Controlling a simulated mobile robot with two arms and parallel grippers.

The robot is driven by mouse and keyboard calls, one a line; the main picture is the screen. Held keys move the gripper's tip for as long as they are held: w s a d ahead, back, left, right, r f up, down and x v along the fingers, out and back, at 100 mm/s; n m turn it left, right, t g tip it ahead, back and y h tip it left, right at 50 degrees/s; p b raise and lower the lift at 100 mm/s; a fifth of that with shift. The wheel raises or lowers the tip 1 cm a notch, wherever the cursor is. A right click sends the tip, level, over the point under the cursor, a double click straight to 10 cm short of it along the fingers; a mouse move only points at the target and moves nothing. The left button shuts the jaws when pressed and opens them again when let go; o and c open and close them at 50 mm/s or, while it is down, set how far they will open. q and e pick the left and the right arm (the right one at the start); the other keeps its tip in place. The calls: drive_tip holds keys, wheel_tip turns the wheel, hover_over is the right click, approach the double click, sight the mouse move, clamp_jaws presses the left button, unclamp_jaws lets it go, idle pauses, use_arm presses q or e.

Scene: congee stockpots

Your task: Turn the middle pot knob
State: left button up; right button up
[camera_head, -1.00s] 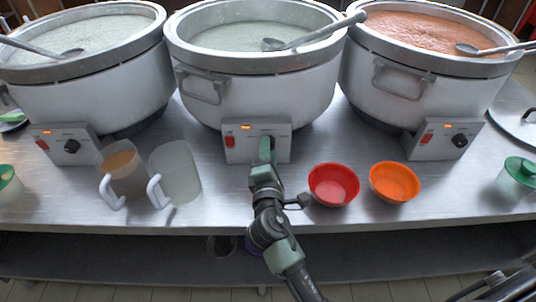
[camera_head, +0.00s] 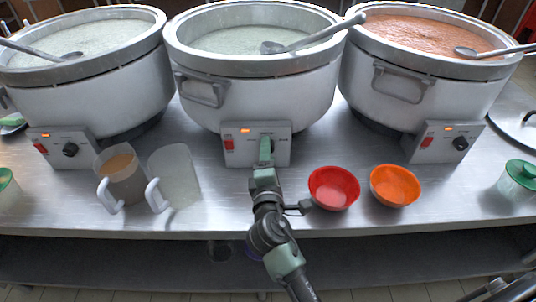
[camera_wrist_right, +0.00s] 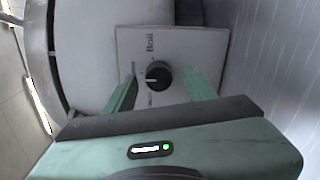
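The middle pot (camera_head: 262,95) is a white stockpot with a control panel (camera_head: 242,158) on its front. The panel has a red switch and a lit orange indicator. In the right wrist view the black round knob (camera_wrist_right: 158,75) with a white pointer mark sits on the panel (camera_wrist_right: 190,42), near the word "Boil". My left gripper is not in view.
Two similar pots stand at left (camera_head: 88,85) and right (camera_head: 415,85). Two jugs (camera_head: 124,180) (camera_head: 182,180) stand left of my right arm. A red bowl (camera_head: 334,188) and an orange bowl (camera_head: 395,186) sit close on its right. The steel table's (camera_head: 235,215) front edge passes below.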

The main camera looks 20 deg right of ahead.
drive_tip(key=b+v, duration=0.1)
drive_tip(key=v, duration=0.6)
drive_tip(key=shift+s, duration=0.4)
drive_tip(key=shift+a, duration=0.15)
